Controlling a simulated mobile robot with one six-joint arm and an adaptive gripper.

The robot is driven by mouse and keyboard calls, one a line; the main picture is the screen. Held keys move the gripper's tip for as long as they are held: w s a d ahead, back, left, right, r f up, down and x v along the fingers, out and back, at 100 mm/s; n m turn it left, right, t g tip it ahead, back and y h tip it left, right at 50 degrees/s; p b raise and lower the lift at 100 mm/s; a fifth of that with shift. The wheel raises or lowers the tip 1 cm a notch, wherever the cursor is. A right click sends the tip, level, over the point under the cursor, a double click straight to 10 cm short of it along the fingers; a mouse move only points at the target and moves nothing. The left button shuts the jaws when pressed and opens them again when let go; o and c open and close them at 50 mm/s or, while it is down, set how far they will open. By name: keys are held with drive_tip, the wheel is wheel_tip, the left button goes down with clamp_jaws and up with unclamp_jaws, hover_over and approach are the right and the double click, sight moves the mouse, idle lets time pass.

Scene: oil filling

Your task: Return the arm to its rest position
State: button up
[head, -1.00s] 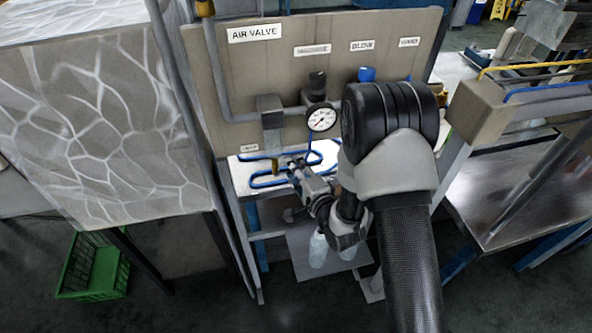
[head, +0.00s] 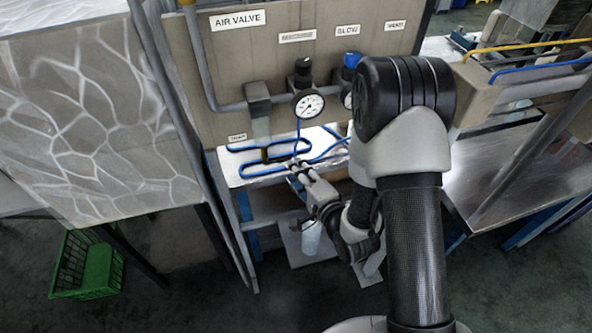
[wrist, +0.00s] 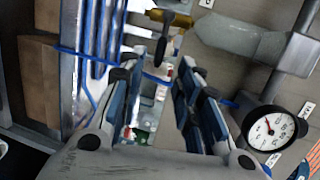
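My arm (head: 415,220) is bent at its elbow in front of the air valve panel (head: 235,60). My gripper (head: 297,170) hangs on the left of the arm, in front of the shelf under the panel. In the wrist view my gripper (wrist: 162,75) shows two separated fingers with blue pads. It is open, with nothing held between them. Whether the fingertips touch the blue hose (head: 250,148) is too small to tell in the head view.
A pressure gauge (head: 308,105) with a black knob and a blue knob (head: 352,60) sit on the panel. A clear bottle (head: 311,236) stands low, behind my wrist. A green crate (head: 88,265) is on the floor at left. A metal table (head: 510,175) is at right.

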idle(0.3)
drive_tip(key=s+d+r+n+g+h, duration=0.4)
drive_tip(key=d+r+n+h, duration=0.3)
drive_tip(key=d+r, duration=0.5)
drive_tip(key=s+r+n+g, duration=0.2)
drive_tip(key=s+r+n, duration=0.1)
drive_tip(key=s, duration=0.8)
drive_tip(key=s+d+r+n+g, duration=0.1)
drive_tip(key=s+r+n+g, duration=0.1)
drive_tip(key=s, duration=1)
wheel_tip(320, 180, up, 2)
drive_tip(key=shift+s+r+n+g, duration=0.1)
drive_tip(key=shift+s+n+g, duration=0.25)
drive_tip(key=shift+g, duration=0.35)
drive_tip(key=shift+o, duration=0.5)
